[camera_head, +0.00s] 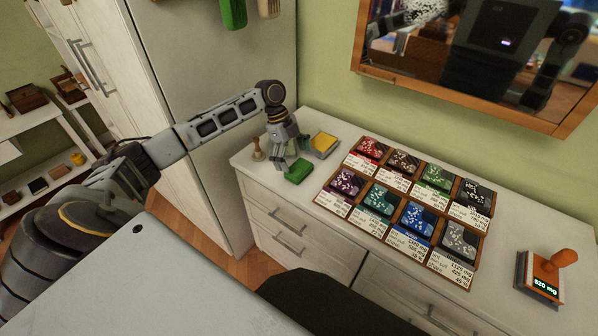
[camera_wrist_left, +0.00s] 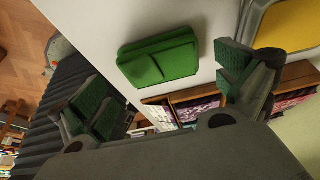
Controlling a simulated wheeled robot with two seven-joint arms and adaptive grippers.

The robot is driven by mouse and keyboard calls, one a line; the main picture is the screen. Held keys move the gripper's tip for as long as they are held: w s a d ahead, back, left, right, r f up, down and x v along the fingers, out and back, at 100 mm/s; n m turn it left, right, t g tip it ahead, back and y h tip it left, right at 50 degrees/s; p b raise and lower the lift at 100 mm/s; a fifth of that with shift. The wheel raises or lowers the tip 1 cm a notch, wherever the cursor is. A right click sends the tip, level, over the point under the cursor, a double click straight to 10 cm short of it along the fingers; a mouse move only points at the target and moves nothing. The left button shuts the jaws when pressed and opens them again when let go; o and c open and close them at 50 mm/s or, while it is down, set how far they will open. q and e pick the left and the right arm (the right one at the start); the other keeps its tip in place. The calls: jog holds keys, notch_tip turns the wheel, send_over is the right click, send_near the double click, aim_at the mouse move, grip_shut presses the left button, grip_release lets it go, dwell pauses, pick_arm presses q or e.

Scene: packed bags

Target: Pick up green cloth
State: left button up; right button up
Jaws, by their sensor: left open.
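The green cloth (camera_head: 299,170) lies folded on the white dresser top near its left end. In the left wrist view the cloth (camera_wrist_left: 160,60) sits flat, beyond and between the fingers. My left gripper (camera_head: 291,163) hangs just above and left of the cloth in the head view. It also shows in the left wrist view (camera_wrist_left: 165,100), with its two green-padded fingers wide apart and nothing between them. The cloth appears apart from both fingers. My right gripper is not seen as a direct view in either frame.
A tray with a yellow pad (camera_head: 323,143) stands behind the cloth, and a wooden stamp (camera_head: 257,150) stands left of it. An orange-handled device (camera_head: 541,278) is at far right. A mirror (camera_head: 480,50) hangs above.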

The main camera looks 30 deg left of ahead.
aim_at(298, 168)
pick_arm(q)
jog(key=shift+x, duration=1.75)
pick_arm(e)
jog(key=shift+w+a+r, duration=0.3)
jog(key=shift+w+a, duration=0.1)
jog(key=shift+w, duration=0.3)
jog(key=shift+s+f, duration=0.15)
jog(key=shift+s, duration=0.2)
pick_arm(q)
jog(key=c, duration=0.7)
jog(key=shift+c, duration=0.5)
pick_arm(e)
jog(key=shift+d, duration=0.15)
